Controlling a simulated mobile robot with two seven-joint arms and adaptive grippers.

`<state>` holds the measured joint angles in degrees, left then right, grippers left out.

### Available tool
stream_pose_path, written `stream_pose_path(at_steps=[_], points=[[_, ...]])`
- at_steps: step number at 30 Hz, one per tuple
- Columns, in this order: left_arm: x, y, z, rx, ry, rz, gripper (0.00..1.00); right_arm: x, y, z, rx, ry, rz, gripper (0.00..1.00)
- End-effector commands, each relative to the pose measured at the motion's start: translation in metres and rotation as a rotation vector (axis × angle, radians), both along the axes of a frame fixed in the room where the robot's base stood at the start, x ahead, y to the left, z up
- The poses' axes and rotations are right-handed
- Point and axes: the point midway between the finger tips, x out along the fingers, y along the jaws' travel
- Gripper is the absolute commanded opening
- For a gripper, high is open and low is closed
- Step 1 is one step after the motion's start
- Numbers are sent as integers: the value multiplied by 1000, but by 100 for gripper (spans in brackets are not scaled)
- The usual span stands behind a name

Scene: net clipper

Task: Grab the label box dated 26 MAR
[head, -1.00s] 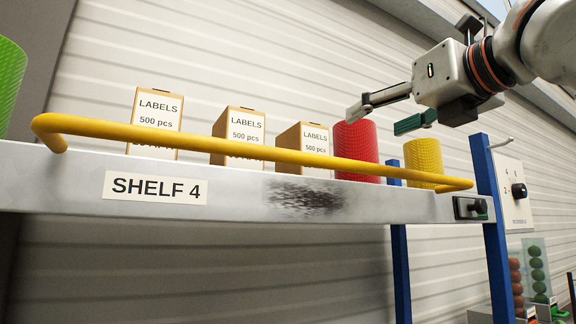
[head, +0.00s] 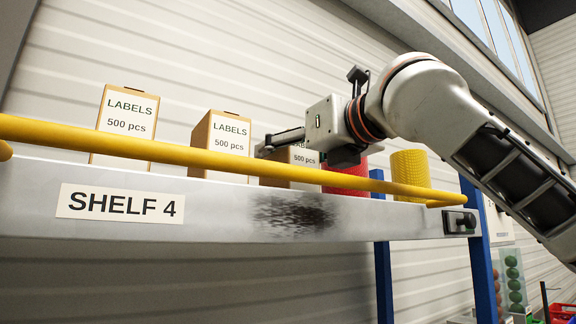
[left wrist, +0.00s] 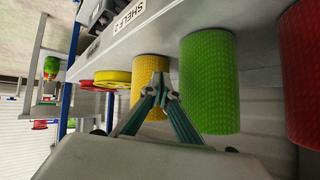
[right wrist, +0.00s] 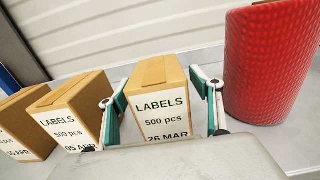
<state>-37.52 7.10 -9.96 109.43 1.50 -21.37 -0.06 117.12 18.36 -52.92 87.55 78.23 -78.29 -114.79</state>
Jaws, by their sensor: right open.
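The label box reading 26 MAR (right wrist: 160,108) stands upright in the middle of the right wrist view. It is the rightmost of three cardboard label boxes; in the head view this box (head: 297,165) is partly covered by my right gripper and the yellow rail. My right gripper (right wrist: 160,92) is open, with one finger on each side of the box; whether the fingers touch it, I cannot tell. In the head view my right gripper (head: 300,148) is over the shelf. My left gripper (left wrist: 161,84) is shut in front of a yellow net roll (left wrist: 148,92), away from the boxes.
A box dated 05 APR (right wrist: 75,113) and another box (right wrist: 22,122) stand to the left. A red net roll (right wrist: 272,62) stands close on the right. The yellow rail (head: 225,160) runs along the front of the SHELF 4 edge (head: 215,208). A green roll (left wrist: 208,85) is near my left gripper.

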Motion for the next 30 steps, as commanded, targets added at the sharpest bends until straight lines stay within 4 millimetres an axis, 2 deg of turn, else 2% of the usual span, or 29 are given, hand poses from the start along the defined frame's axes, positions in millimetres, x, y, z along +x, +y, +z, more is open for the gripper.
stream_pose_path(at_steps=[8,9,15,25,30], points=[[0,0,0,-6,2,11,0,5,2,0,0,-1,-2,65],[0,-1,0,-7,3,12,0,5,2,0,0,-1,-2,62],[1,-1,1,-8,1,11,0,5,2,0,-1,-1,-2,14],[1,0,2,-2,-2,2,0,4,2,3,1,-2,-2,14],[1,1,1,1,-2,-1,0,4,3,15,2,-2,-1,14]])
